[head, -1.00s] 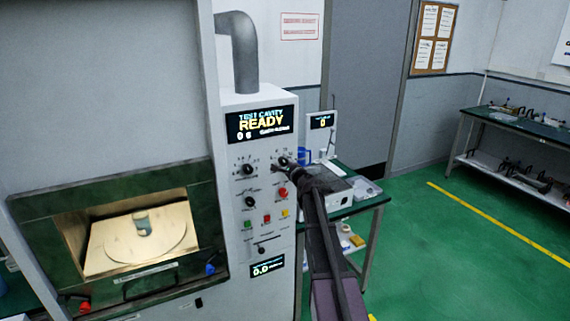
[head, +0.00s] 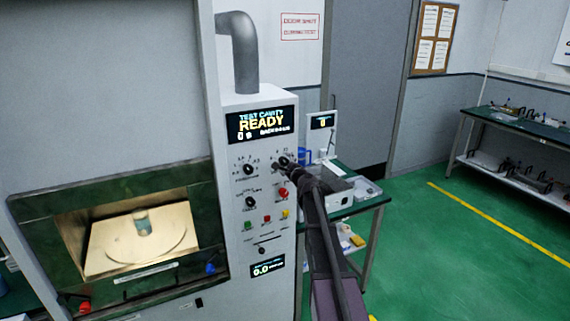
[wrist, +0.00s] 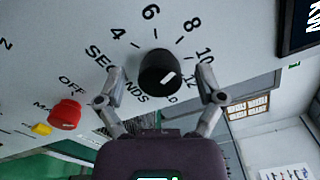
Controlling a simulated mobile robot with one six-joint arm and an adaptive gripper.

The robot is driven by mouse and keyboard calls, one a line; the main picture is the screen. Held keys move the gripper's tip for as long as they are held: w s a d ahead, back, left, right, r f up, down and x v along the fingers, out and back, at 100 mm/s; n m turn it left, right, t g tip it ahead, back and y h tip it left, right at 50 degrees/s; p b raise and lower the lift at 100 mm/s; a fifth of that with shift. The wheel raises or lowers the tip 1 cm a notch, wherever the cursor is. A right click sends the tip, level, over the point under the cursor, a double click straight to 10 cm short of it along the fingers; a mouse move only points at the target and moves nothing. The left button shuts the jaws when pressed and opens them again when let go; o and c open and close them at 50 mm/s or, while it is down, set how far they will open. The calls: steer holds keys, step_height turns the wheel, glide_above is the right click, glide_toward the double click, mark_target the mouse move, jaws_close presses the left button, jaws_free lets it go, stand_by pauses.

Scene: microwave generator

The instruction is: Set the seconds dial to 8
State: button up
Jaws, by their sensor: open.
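The seconds dial (wrist: 158,72) is a round black knob with a white mark, on a pale panel printed with numbers from 4 to 12. The white mark lies on the knob's lower right part, on the side of the 12; its exact reading is unclear. The dial also shows in the head view (head: 284,162), high on the right of the panel. My gripper (wrist: 160,72) is open, with one finger on each side of the knob and visible gaps between. In the head view my gripper (head: 293,173) is at the dial's lower right.
Another dial (head: 248,169) is left of the seconds dial. The display (head: 262,124) reads READY. A side table (head: 365,205) stands behind my arm.

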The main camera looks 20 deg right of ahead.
steer(key=shift+s, duration=0.1)
steer(key=s, duration=1.2)
steer(key=shift+d, duration=0.2)
stand_by(0.4)
steer(key=s+a+f+n+g+y+b, duration=0.1)
steer(key=s+a+f+n+g+y, duration=0.15)
steer(key=a+f+n, duration=0.35)
steer(key=s+a+f+n+g+y, duration=0.1)
steer(key=s+a+f+n+g, duration=0.15)
steer(key=a, duration=0.65)
steer(key=s+a+f+n+g+y+b, duration=0.1)
steer(key=s+a+f+n+g+y, duration=0.15)
steer(key=s+a+n, duration=0.35)
steer(key=s+a+f+n+g+h, duration=0.3)
steer(key=s+f+n+g, duration=0.1)
steer(key=s, duration=0.5)
steer(key=s+a+f+n+g+h+b, duration=0.1)
steer(key=s+a+f+n+g+h, duration=0.2)
steer(key=s+f+g, duration=0.3)
steer(key=s+n, duration=0.1)
steer(key=s, duration=0.2)
steer(key=shift+a+f+h, duration=0.15)
steer(key=shift+f+h, duration=0.15)
steer(key=shift+f, duration=0.05)
